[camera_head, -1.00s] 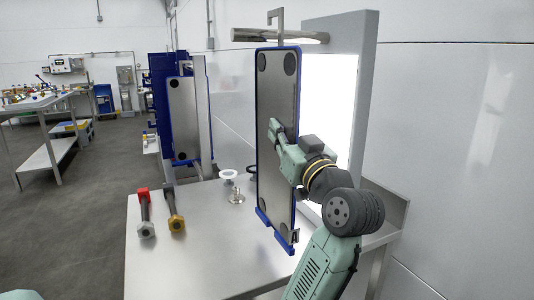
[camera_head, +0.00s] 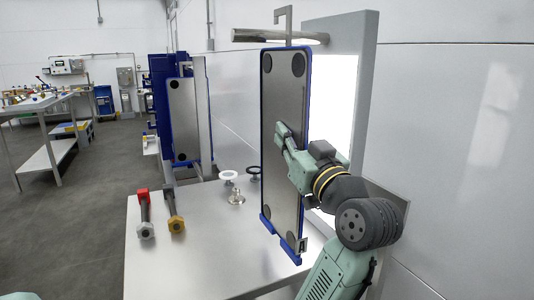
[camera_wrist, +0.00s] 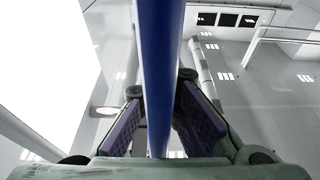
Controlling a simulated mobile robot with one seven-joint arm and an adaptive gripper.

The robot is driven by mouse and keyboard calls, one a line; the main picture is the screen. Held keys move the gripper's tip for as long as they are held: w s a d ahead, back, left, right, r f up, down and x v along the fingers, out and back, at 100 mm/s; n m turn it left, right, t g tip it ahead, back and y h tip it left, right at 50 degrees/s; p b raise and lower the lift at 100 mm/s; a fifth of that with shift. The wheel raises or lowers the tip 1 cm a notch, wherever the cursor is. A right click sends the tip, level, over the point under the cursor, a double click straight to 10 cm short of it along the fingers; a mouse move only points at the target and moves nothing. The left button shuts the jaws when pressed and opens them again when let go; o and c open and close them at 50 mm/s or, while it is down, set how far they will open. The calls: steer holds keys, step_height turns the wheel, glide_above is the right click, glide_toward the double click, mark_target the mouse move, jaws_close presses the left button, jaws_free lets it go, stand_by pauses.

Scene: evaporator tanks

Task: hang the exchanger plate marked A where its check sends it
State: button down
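The exchanger plate (camera_head: 283,110) is a tall grey metal sheet with a blue rim and dark round ports near its corners. It hangs upright in front of the lit panel, with a metal hook (camera_head: 289,22) on top at the height of a short rail. Whether the hook rests on the rail is unclear. A small tag (camera_head: 303,245) is at its lower right corner; its letter is hard to read now. My gripper (camera_head: 284,136) is shut on the plate's right edge, one finger across its front face. In the wrist view the blue rim (camera_wrist: 159,60) runs between both finger pads.
The bright panel (camera_head: 340,110) in a grey frame stands close behind. A rail (camera_head: 250,36) juts left from it. The steel table (camera_head: 185,262) holds two bolts (camera_head: 145,215), a fitting (camera_head: 236,196) and rings (camera_head: 229,176). A blue rack with another plate (camera_head: 183,118) stands further back left.

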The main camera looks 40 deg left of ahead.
steer(key=r+v, duration=0.1)
steer(key=v, duration=0.6)
steer(key=r+v, duration=0.2)
steer(key=v, duration=0.6)
steer(key=shift+s+d+r, duration=0.3)
steer(key=shift+d, duration=0.35)
